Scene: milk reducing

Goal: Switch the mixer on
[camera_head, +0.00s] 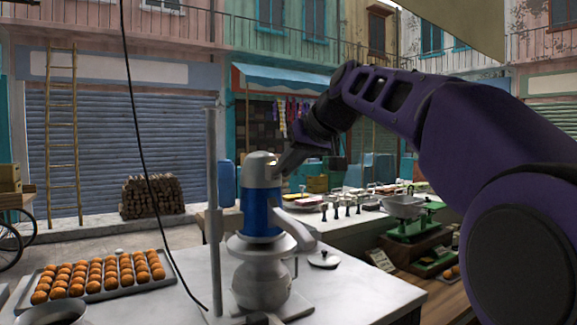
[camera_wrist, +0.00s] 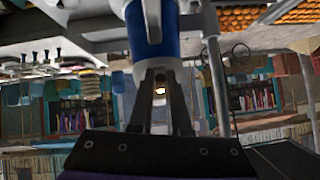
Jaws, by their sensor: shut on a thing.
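The mixer (camera_head: 257,213) stands upright on the table, with a blue motor body, a silver domed cap and a rounded metal pot below. My gripper (camera_head: 281,168) reaches in from the right at the cap's side. In the wrist view the mixer's blue body (camera_wrist: 138,28) hangs upside down above my gripper (camera_wrist: 158,72). The two fingers come close together at the silver cap and are shut on a small part there. The fingertips hide that part, so its form and the switch position cannot be told.
A tray of round orange sweets (camera_head: 98,277) lies left of the mixer. A pole (camera_head: 213,190) stands close behind it, and a black cable (camera_head: 150,190) hangs at left. A metal lid (camera_head: 323,259) lies right of the pot. A green scale (camera_head: 410,228) stands farther right.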

